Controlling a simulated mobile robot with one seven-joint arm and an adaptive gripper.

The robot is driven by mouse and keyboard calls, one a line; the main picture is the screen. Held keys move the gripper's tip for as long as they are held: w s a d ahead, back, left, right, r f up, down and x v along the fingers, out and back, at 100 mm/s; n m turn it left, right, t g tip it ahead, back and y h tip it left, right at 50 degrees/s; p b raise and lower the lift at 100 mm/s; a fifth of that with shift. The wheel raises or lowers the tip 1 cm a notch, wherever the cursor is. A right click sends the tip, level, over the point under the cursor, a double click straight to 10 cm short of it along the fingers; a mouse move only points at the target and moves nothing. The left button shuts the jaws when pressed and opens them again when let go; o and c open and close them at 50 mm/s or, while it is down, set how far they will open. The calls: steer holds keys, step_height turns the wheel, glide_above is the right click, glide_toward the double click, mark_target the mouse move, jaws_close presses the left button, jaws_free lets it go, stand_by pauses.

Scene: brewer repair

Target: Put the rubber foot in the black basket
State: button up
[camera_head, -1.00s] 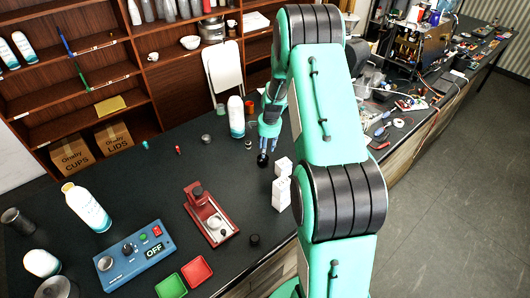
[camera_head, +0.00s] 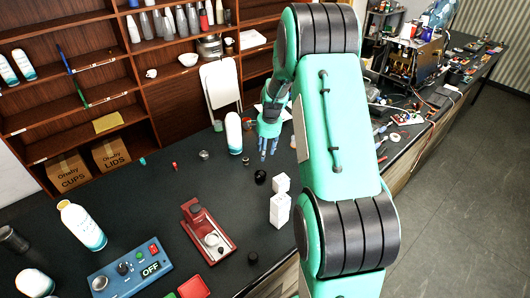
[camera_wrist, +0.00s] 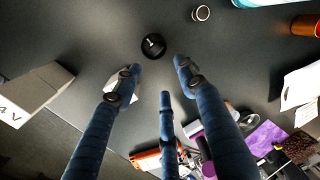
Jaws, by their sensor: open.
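A small round black piece (camera_head: 260,176), which looks like the rubber foot, lies on the dark counter (camera_head: 150,205). In the wrist view the black piece (camera_wrist: 153,46) shows a light mark on top and lies just beyond my fingertips. My gripper (camera_head: 268,150) is open and empty, its blue fingers pointing down behind the piece in the head view. In the wrist view my gripper (camera_wrist: 158,74) has its three fingers spread, apart from the piece. I cannot make out a black basket in either view.
White boxes (camera_head: 279,209) stand just in front of the piece. A white bottle (camera_head: 233,134) stands behind it to the left. A red device (camera_head: 207,232), another small black piece (camera_head: 253,257) and a blue control box (camera_head: 127,272) are nearer. Tools clutter the right-hand bench.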

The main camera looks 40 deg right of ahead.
stand_by(0.3)
steer(key=s+a+r+n+t, duration=0.1)
steer(key=s+a+r+n, duration=0.35)
steer(key=a+r, duration=0.7)
steer(key=s+a+r+n+t, duration=0.1)
steer(key=s+a+r+n, duration=0.3)
steer(key=a+r, duration=0.7)
steer(key=s+a+r+n, duration=0.2)
steer(key=s+a, duration=0.3)
steer(key=s, duration=0.3)
steer(key=s+a+r+n+t, duration=0.1)
steer(key=s+a+r+n, duration=0.2)
steer(key=s+a, duration=0.2)
steer(key=s+a+r+n+t, duration=0.1)
steer(key=s+a, duration=0.4)
steer(key=s, duration=0.6)
steer(key=shift+s+r+n, duration=0.35)
steer(key=shift+r+n, duration=0.55)
steer(key=shift+n, duration=0.25)
step_height(320, 180, down, 10)
steer(key=b, duration=0.9)
steer(key=shift+r+b, duration=0.15)
steer(key=shift+b, duration=0.25)
